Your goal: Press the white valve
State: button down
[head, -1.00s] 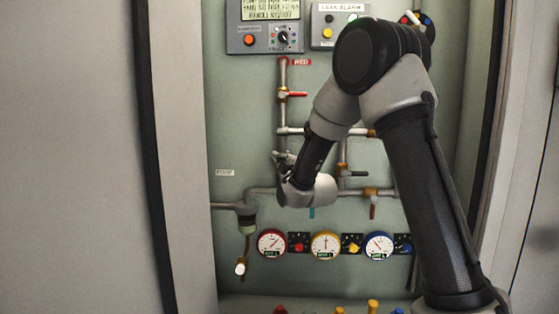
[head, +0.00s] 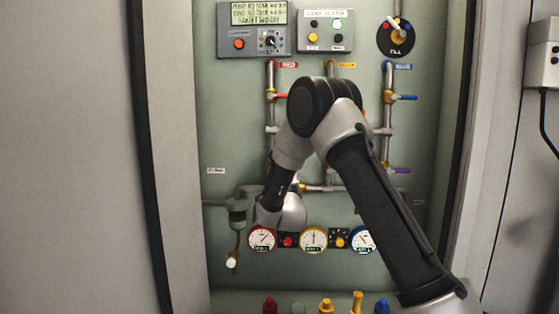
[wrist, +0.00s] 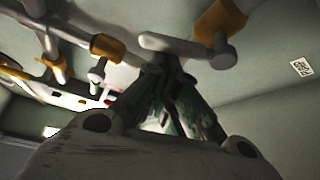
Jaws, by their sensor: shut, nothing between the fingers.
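A round white knob (head: 231,262) hangs at the end of a brass tube under the small filter bowl (head: 237,220) at the panel's lower left. It looks like the white valve and is uncovered in the head view. My gripper (wrist: 165,68) shows in the wrist view, its fingers together and empty, in front of a pale bar-shaped fitting (wrist: 175,45). I cannot tell whether they touch it. In the head view my forearm and wrist are up and right of the white knob, and the fingers are mostly hidden.
Pipes with coloured handles, such as a blue one (head: 404,97), cross the panel. Gauges, including a red-rimmed one (head: 262,239), sit right of the knob. Several coloured knobs, one red (head: 270,305), line the bottom. The left wall (head: 70,160) is plain.

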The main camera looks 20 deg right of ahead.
jog(key=m, duration=0.1)
jog(key=f+m+h, duration=0.1)
jog(key=m+h, duration=0.1)
jog(key=shift+s+d+f+m, duration=0.1)
jog(key=shift+d+f+m, duration=0.15)
jog(key=shift+d+m, duration=0.15)
jog(key=shift+f, duration=0.1)
dwell(0.4)
